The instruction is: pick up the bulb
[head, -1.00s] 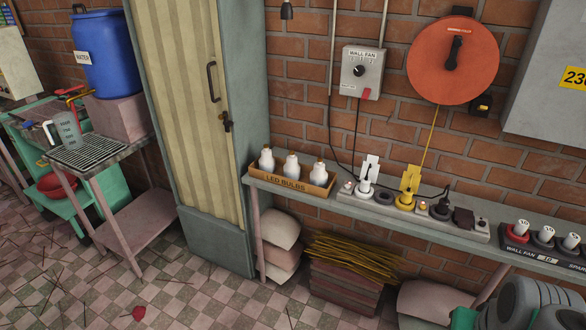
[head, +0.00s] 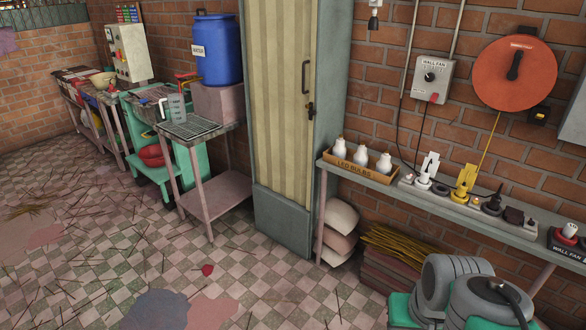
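Three white bulbs stand upright in a row in a brown open box (head: 353,170) labelled "LED BULBS". They are the left bulb (head: 339,149), the middle bulb (head: 361,157) and the right bulb (head: 384,163); their lower parts are hidden by the box front. The box sits at the left end of a narrow grey-green wall shelf (head: 400,191), beside the tall cabinet. I cannot see my gripper in the head view, so its state does not show.
A power strip (head: 448,198) with several plugs and cords lies right of the box. The tall cabinet (head: 285,110) stands left of it. Grey rounded forms on green, perhaps parts of my own body, fill the bottom right. Checkered floor at the lower left is open, with scattered sticks.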

